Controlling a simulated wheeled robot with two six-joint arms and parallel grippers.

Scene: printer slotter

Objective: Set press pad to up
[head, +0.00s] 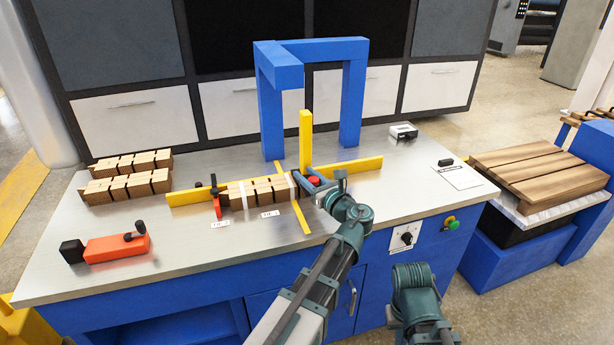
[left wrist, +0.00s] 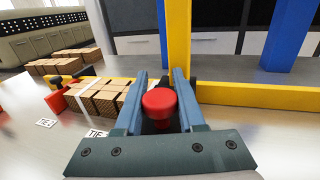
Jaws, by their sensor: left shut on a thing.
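A round red knob (head: 313,181) sits at the foot of the yellow post (head: 306,138), at the right end of a row of wooden blocks (head: 258,190). My left gripper (head: 308,181) is shut on the red knob, with a blue-grey finger on each side of it. The knob also shows between the fingers in the left wrist view (left wrist: 159,103). No part is clearly marked as the press pad, and what lies under the knob is hidden. My right arm shows at the bottom of the head view, but its gripper fingers do not.
A blue frame (head: 352,95) stands behind the yellow post. Yellow fence bars (head: 348,170) run along the metal table. More slotted blocks (head: 130,163) and an orange tool (head: 115,248) lie at left. A dial (head: 406,238) and a green button (head: 451,223) are on the front right.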

